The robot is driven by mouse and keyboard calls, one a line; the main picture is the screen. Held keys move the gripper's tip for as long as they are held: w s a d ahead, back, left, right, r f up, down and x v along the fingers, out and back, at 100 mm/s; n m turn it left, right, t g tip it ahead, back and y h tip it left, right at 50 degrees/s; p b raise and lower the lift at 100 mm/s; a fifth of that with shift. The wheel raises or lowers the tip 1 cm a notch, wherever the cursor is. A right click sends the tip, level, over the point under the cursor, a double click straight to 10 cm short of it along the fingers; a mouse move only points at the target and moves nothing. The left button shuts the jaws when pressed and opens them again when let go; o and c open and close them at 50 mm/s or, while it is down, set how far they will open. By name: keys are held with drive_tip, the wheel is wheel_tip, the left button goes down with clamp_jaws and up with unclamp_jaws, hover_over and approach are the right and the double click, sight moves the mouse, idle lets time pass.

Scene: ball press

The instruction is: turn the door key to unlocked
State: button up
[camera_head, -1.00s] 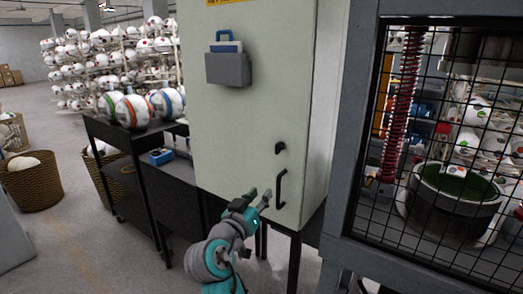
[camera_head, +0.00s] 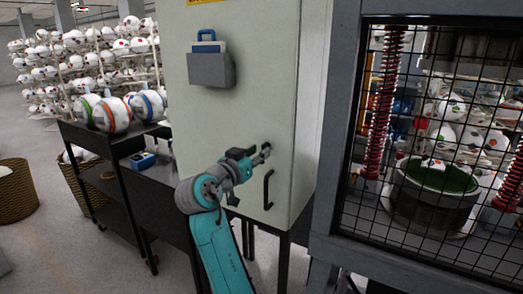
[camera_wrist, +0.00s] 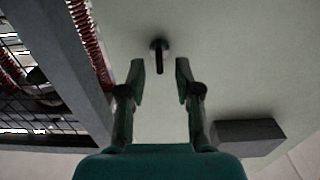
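The door key (camera_wrist: 159,56) is a small dark knob with a bar on the pale cabinet door (camera_head: 225,120). In the wrist view it lies just beyond my fingertips, centred between them, with its bar along the picture's vertical. My gripper (camera_wrist: 159,75) is open, its two fingers apart on either side with nothing between them. In the head view my gripper (camera_head: 265,153) is at the height of the key, in front of the door, and mostly covers the key. The black door handle (camera_head: 268,189) is just below it.
A grey holder (camera_head: 211,70) with blue items is on the door, upper left. A caged press (camera_head: 440,150) with red springs stands at right. A black cart (camera_head: 110,140) with several balls stands at left.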

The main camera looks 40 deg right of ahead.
drive_tip(key=shift+x, duration=1.4)
clamp_jaws()
drive_tip(key=shift+w+f+n, duration=0.1)
drive_tip(key=shift+n, duration=4.4)
drive_tip(key=shift+w+f+n, duration=0.1)
drive_tip(key=shift+n, duration=4.4)
